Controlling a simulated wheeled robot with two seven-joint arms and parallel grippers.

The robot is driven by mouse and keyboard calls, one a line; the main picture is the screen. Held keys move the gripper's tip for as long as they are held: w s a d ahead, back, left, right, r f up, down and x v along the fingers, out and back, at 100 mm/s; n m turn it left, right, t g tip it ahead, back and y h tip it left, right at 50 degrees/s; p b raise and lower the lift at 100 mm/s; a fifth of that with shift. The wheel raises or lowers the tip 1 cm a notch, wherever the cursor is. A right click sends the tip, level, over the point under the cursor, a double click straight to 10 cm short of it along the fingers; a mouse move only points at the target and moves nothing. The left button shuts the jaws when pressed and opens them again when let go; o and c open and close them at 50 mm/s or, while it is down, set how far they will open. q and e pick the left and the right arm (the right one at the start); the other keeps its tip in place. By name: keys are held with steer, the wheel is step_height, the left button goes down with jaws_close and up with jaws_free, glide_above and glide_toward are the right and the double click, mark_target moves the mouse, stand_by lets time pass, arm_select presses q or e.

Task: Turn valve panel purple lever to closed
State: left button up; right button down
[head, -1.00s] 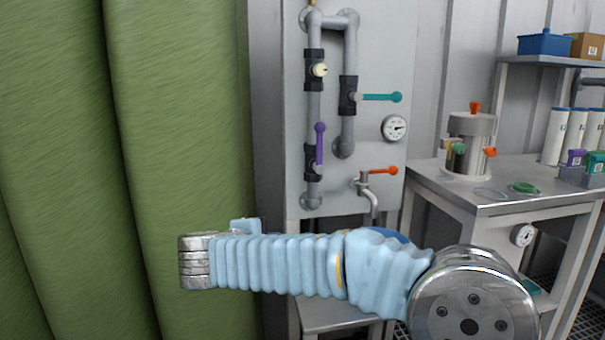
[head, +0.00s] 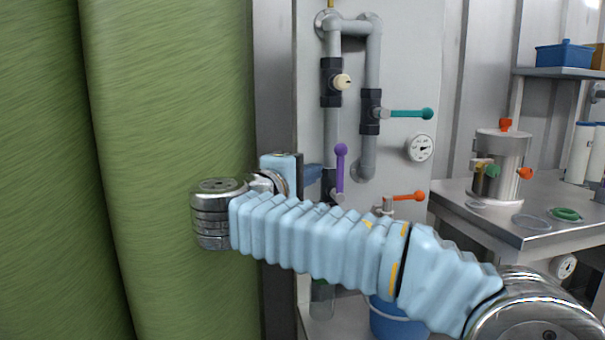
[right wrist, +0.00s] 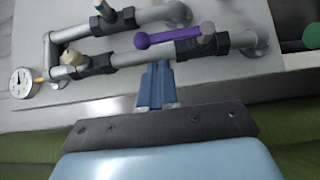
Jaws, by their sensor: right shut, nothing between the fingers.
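The purple lever (head: 340,169) stands upright on the valve panel (head: 405,70), its knob at the top, in line with the grey pipe. In the right wrist view the purple lever (right wrist: 170,37) lies along the pipe, just beyond the fingertips. My right gripper (head: 315,174) is just left of the lever in the head view, partly hidden by my arm. In the right wrist view my right gripper (right wrist: 157,70) is shut and empty, its tips close to the lever; I cannot tell whether they touch. My left gripper is out of view.
A teal lever (head: 410,113) points right above, and an orange lever (head: 408,196) sits lower right. A cream knob (head: 342,82) and a gauge (head: 420,147) are also on the panel. A green curtain (head: 165,110) fills the left. A steel table (head: 500,222) stands right.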

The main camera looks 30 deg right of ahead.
mark_target(342, 160)
steer(key=x, duration=0.6)
steer(key=shift+s+d+r+m+y+p, duration=0.1)
steer(key=shift+d+r+m+y+p, duration=0.15)
steer(key=shift+m+p, duration=0.2)
stand_by(0.4)
steer(key=shift+s+d+r+m+g+y+p, duration=0.15)
steer(key=shift+d+m+g+y+p, duration=0.15)
steer(key=shift+d+y, duration=0.2)
steer(key=shift+s+d+r+m+g+y+p, duration=0.1)
steer(key=shift+d+r+m+y+p, duration=0.05)
steer(key=shift+d+m+y, duration=0.25)
steer(key=s+d+f+m+y+p, duration=0.2)
steer(key=d+f+m+y, duration=0.2)
steer(key=d+m+y, duration=0.2)
steer(key=d+y, duration=0.2)
steer(key=y, duration=0.2)
steer(key=shift+d+f, duration=0.2)
steer(key=shift+f, duration=0.3)
